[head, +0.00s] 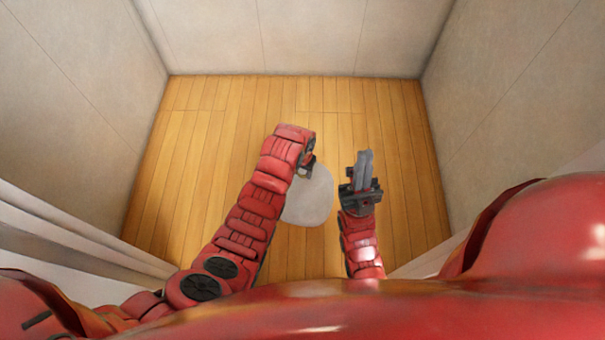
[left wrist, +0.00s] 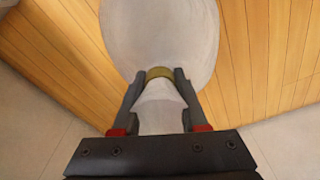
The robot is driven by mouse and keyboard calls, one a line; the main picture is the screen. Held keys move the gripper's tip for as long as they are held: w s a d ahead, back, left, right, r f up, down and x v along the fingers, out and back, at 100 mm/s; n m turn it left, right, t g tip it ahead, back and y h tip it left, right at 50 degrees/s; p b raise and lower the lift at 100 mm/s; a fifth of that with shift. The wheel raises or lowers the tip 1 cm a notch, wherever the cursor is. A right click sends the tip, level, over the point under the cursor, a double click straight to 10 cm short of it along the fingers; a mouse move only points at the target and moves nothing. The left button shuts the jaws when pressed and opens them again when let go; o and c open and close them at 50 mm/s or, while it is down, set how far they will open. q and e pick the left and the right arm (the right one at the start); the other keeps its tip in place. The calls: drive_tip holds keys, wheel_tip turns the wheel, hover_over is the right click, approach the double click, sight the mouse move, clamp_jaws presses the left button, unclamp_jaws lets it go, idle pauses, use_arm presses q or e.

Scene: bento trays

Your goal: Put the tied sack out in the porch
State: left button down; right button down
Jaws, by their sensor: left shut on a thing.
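The tied sack (head: 311,196) is pale grey-white and rounded. In the head view it shows between my two arms, partly hidden by the left one. In the left wrist view the sack (left wrist: 160,35) bulges beyond the fingertips, with a yellow-brown tie (left wrist: 159,73) round its neck. My left gripper (head: 307,168) is shut on the sack's neck, its fingers (left wrist: 156,78) on either side at the tie. I cannot tell whether the sack touches the floor. My right gripper (head: 364,163) is to the right of the sack, apart from it, with its fingers together and empty.
The plank floor (head: 190,150) is bare around the sack. Plain beige walls close the space at the left (head: 75,90), back (head: 300,35) and right (head: 510,90). Pale upright edges (head: 70,235) stand at the near left, with another (head: 430,262) at the near right.

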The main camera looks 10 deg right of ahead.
use_arm(q)
drive_tip(key=shift+w+d+f, duration=0.1)
drive_tip(key=shift+f, duration=0.7)
drive_tip(key=shift+f, duration=0.15)
drive_tip(key=shift+c, duration=2.2)
unclamp_jaws()
drive_tip(key=r+p, duration=0.1)
drive_tip(key=r, duration=0.3)
drive_tip(key=r+p, duration=0.1)
drive_tip(key=r, duration=0.2)
drive_tip(key=s+r, duration=0.1)
drive_tip(key=r, duration=0.3)
drive_tip(key=shift+a+r+p, duration=0.3)
drive_tip(key=shift+a+p, duration=0.1)
drive_tip(key=shift+s+r, duration=0.2)
drive_tip(key=shift+r, duration=0.1)
drive_tip(key=shift+a, duration=0.1)
drive_tip(key=shift+w, duration=0.1)
